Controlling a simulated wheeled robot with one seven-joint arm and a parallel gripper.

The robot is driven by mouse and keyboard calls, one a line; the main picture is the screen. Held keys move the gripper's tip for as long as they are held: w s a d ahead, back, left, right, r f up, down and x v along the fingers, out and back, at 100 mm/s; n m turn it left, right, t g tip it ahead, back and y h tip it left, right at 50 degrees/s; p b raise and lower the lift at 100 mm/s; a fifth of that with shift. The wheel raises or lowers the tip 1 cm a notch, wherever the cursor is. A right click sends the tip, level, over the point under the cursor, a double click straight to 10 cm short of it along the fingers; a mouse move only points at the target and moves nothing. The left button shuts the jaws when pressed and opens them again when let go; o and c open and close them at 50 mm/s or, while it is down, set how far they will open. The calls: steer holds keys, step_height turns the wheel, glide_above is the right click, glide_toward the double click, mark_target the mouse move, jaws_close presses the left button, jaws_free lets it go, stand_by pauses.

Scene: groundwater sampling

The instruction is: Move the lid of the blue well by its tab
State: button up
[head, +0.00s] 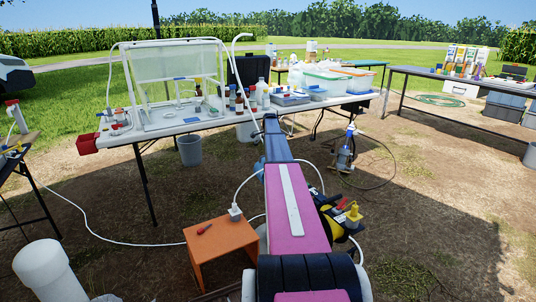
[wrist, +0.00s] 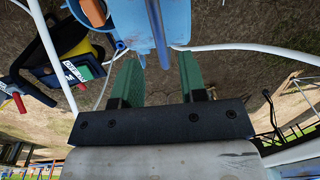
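In the wrist view, a blue rounded surface (wrist: 128,22), which looks like the blue well's lid, fills the top middle. A narrow blue upright piece (wrist: 157,38), which looks like its tab, reaches down towards my gripper (wrist: 157,62). My gripper's two green fingers are spread apart, with the end of this piece showing between their tips. I cannot tell whether either finger touches it. In the head view, a small patch of blue (head: 260,175) shows left of my arm; my arm hides most of that area and my gripper.
An orange stool (head: 228,238) with a red tool stands left of my arm. A yellow and black device (head: 340,217) is close on the right. White hoses loop around the work area. A white pipe (head: 48,270) stands front left. A long loaded table (head: 215,122) stands behind.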

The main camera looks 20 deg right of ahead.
steer(key=r, duration=0.4)
steer(key=shift+s+r, duration=0.1)
steer(key=shift+s, duration=0.1)
steer(key=s+a+f+n, duration=0.45)
steer(key=s+a, duration=0.55)
steer(key=a, duration=0.3)
steer(key=s+a+f+n, duration=0.3)
steer(key=s+a+f, duration=0.2)
steer(key=s+a, duration=0.65)
steer(key=s+a+f+n, duration=0.1)
steer(key=s+a+n, duration=0.3)
steer(key=s+a, duration=0.5)
steer(key=s+a+f+n+g, duration=0.1)
steer(key=s+a+n, duration=0.4)
steer(key=s, duration=1.2)
steer(key=a+f, duration=0.1)
steer(key=a, duration=0.2)
steer(key=shift+s+a+f, duration=0.2)
steer(key=shift+a+f, duration=0.05)
steer(key=shift+a, duration=0.1)
steer(key=shift+n, duration=0.25)
